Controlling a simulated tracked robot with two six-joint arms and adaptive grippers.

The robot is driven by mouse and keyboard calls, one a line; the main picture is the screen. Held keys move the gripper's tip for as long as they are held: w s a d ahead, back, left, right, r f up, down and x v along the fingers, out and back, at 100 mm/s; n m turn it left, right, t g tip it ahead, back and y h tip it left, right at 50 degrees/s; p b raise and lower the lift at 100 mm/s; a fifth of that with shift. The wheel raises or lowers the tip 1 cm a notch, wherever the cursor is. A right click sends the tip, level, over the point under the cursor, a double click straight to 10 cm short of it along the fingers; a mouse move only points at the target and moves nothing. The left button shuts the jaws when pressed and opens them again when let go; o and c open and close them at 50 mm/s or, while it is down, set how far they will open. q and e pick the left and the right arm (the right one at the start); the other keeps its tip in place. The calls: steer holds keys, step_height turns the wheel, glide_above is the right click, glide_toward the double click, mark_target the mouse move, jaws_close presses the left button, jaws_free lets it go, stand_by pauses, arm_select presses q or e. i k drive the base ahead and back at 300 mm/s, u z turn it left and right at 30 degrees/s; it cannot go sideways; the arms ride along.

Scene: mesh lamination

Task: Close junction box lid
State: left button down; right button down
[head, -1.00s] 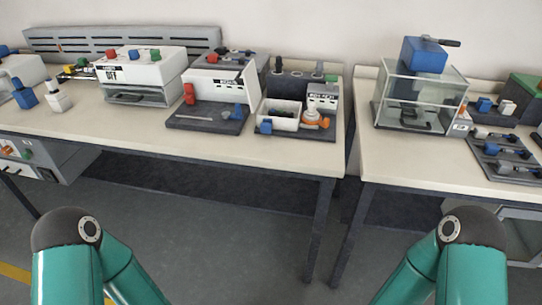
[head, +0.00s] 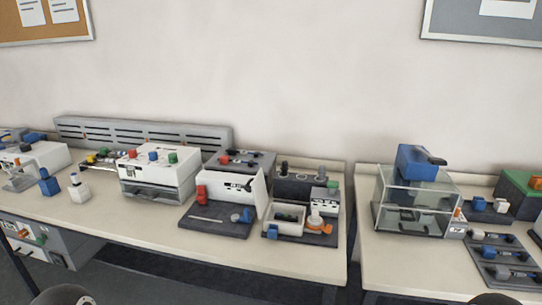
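No part is clearly readable as the junction box. One candidate is a white-fronted unit (head: 232,185) at the middle of the left table, with a grey top and a tilted white panel above a dark base plate. Another is a small open-topped light box (head: 289,217) on a dark tray to its right. I cannot tell whether either has the lid named in the task. Neither of my grippers is in view; only dark rounded parts of my arms show at the bottom edge.
A white box with colored knobs (head: 157,168) stands left of the unit. A clear glass case with a blue block (head: 416,162) on top stands on the right table (head: 400,270). A gap separates it from the left table (head: 130,222), whose front strip is clear.

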mark_target(259, 189)
steer(key=u, duration=0.15)
steer(key=i, duration=0.2)
steer(key=z, duration=2.8)
steer(key=k, duration=1.85)
steer(key=z, duration=0.3)
steer(key=i, duration=0.1)
steer(key=u, duration=2.15)
steer(key=i, duration=0.9)
